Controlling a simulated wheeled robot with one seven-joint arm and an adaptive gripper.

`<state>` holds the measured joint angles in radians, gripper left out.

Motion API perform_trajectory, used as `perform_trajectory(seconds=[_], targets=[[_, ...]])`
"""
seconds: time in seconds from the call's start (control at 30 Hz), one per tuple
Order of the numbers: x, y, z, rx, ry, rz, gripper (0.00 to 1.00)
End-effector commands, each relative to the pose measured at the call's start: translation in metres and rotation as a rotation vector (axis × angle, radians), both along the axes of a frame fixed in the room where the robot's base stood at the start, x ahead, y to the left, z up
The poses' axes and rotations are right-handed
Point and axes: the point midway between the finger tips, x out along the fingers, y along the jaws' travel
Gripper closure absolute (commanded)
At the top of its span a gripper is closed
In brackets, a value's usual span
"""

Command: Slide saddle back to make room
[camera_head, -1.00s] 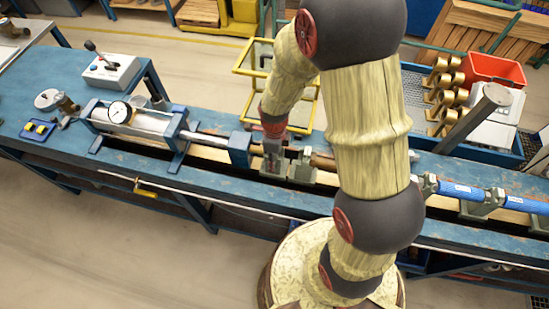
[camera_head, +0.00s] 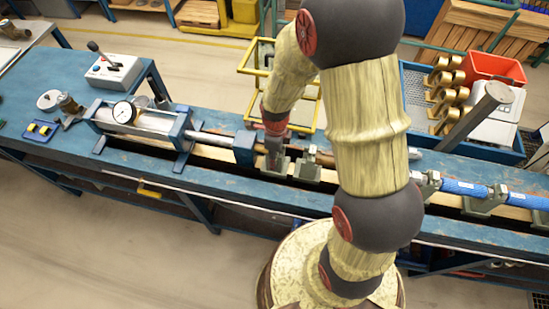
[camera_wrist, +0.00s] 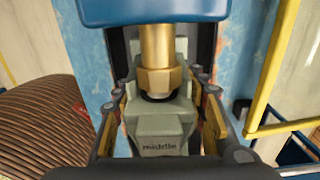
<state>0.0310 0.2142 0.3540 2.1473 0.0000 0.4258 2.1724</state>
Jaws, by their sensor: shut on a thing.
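The saddle is a grey-green block marked "middle" (camera_wrist: 160,130) in the wrist view, between my gripper's two fingers. My gripper (camera_wrist: 160,102) is shut on it, with one finger at each side. A brass fitting (camera_wrist: 156,70) stands in the saddle's notch, close to a blue block (camera_wrist: 150,10) at the top. In the head view my gripper (camera_head: 274,146) is low at the bench rail, just right of the blue end block (camera_head: 244,149). The held saddle is partly hidden there. Another grey saddle (camera_head: 308,169) stands just to the right.
Blue meters (camera_head: 465,188) sit in saddles farther right on the blue bench (camera_head: 60,75). A clamp frame with a gauge (camera_head: 124,111) is at left. A yellow-railed frame (camera_head: 241,70) stands behind the bench. My arm hides the middle of the rail.

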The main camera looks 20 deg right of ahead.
Motion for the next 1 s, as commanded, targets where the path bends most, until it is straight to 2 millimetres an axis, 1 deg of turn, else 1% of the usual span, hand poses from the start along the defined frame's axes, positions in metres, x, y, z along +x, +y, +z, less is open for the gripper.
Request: perform_trajectory(seconds=[0.23, 0.27, 0.3, 0.63, 0.9, 1.0], targets=[[0.0007, -0.0008, -0.0002, 0.000, 0.000, 0.001, 1.00], [0.0007, -0.0008, -0.0002, 0.000, 0.000, 0.001, 0.57], [0.0007, -0.0008, -0.0002, 0.000, 0.000, 0.001, 0.55], [0.0005, -0.0007, 0.0000, 0.000, 0.000, 0.001, 0.36], [0.0005, -0.0006, 0.0003, 0.000, 0.000, 0.001, 0.36], [0.0012, -0.0007, 0.0048, 0.000, -0.002, 0.001, 0.36]])
